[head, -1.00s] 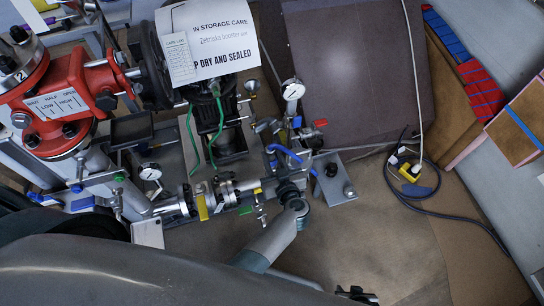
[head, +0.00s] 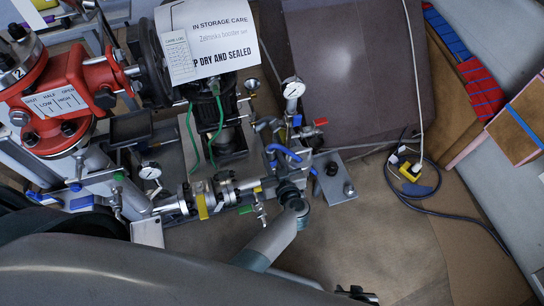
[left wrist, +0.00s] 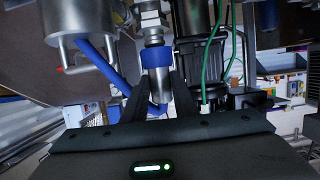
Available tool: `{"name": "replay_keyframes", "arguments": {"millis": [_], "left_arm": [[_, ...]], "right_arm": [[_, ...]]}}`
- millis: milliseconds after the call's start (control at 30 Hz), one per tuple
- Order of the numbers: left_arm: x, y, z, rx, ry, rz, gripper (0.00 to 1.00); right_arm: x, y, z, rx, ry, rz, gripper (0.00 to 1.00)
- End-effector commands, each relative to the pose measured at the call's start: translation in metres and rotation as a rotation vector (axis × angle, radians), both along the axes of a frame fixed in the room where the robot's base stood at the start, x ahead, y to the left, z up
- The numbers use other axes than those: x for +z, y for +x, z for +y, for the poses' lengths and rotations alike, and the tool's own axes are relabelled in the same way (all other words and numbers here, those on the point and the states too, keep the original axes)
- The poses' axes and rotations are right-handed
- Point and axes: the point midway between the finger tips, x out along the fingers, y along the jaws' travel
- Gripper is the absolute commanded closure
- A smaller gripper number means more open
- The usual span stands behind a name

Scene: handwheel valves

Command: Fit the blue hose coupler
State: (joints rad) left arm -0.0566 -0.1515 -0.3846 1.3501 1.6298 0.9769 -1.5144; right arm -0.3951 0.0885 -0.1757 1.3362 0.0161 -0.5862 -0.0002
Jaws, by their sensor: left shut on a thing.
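The blue coupler (left wrist: 158,62) shows in the left wrist view as a blue band around a metal fitting, between the fingers of my left gripper (left wrist: 156,82). My left gripper is shut on it. A metal stub (left wrist: 154,30) lines up directly above the band; I cannot tell how far the two are engaged. In the head view my left gripper (head: 289,184) is at the right end of the pipe run, just below blue curved tubing (head: 284,152). The coupler is largely hidden there. My right gripper (head: 357,294) shows only partly at the bottom edge; its jaws are unclear.
A red valve body (head: 65,95) stands at left. A pressure gauge (head: 293,88) and a red-handled valve (head: 308,130) are just above my left gripper. A metal bracket (head: 335,176) is close on its right. The brown floor at lower right is mostly open, with a cable (head: 465,213).

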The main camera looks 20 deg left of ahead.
Motion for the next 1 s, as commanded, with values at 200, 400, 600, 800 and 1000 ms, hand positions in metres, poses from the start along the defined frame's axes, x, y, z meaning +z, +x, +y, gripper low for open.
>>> {"name": "replay_keyframes", "arguments": {"millis": [200,400,600,800,1000], "left_arm": [[-0.004,0.000,0.000,0.000,-0.001,-0.001,0.98],[-0.007,0.000,0.000,0.000,-0.001,-0.001,0.98],[-0.010,0.000,0.000,0.000,0.000,0.000,0.98],[-0.014,0.000,0.000,0.000,0.001,-0.001,0.98],[-0.017,0.000,0.000,0.000,0.001,-0.001,0.98]], "right_arm": [[-0.002,0.000,0.000,0.000,0.000,0.000,0.69],[-0.004,0.000,0.000,0.000,0.000,0.000,0.69],[-0.006,0.000,0.000,0.000,0.000,0.000,0.69],[-0.007,0.000,0.000,0.000,0.000,0.000,0.69],[-0.009,0.000,0.000,0.000,0.000,0.000,0.69]]}}
